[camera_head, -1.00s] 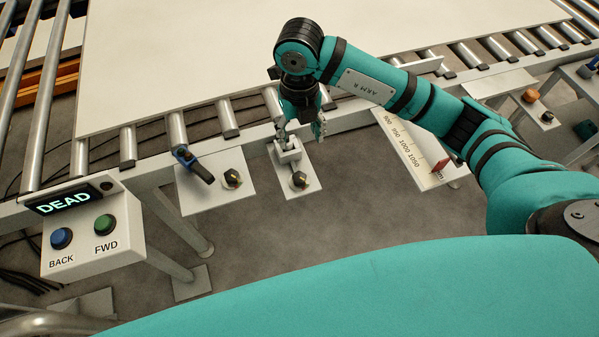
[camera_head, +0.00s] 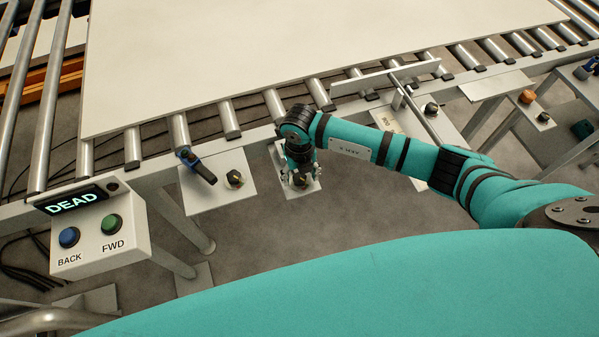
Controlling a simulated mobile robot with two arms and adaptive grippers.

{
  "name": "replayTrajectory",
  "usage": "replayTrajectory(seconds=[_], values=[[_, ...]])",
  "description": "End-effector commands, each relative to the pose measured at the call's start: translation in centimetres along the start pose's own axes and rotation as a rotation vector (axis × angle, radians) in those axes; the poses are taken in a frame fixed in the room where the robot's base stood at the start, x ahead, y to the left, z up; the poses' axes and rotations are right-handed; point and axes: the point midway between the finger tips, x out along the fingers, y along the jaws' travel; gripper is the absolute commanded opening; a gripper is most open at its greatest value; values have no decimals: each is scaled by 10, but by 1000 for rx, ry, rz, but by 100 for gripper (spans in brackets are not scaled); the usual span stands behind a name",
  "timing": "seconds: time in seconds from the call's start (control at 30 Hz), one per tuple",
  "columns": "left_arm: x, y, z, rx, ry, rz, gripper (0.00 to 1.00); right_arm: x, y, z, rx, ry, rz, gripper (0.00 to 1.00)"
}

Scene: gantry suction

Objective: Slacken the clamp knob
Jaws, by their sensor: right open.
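A black knob (camera_head: 301,181) sits on a small white plate (camera_head: 311,191) below the conveyor's front edge. My right gripper (camera_head: 301,177) points down over this knob, its open fingers around or just above it; I cannot tell whether they touch it. The gripper hides most of the knob and the fitting behind it. Another black knob (camera_head: 431,108) is on a plate farther right, beside a pale fence bar (camera_head: 385,77). A third black knob (camera_head: 235,178) is on the plate to the left. No label shows which one is the clamp knob. My left gripper is not in view.
A large pale board (camera_head: 250,60) lies on the rollers. A blue-ended lever (camera_head: 196,166) stands beside the left knob. A control box (camera_head: 98,240) with BACK and FWD buttons and a DEAD display is at left. My right forearm partly covers the scale plate (camera_head: 388,120).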

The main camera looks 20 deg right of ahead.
Motion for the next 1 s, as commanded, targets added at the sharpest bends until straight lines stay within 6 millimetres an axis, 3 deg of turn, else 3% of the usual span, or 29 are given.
replayTrajectory(seconds=[0.3, 0.73, 1.0], values=[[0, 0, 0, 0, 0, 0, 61, 3, 0, 0, -1, 0, 1, 61], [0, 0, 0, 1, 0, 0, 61, 3, 0, 0, -1, 0, 1, 6], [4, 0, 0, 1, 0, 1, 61, 3, 0, 1, -36, -1, 0, 6]])
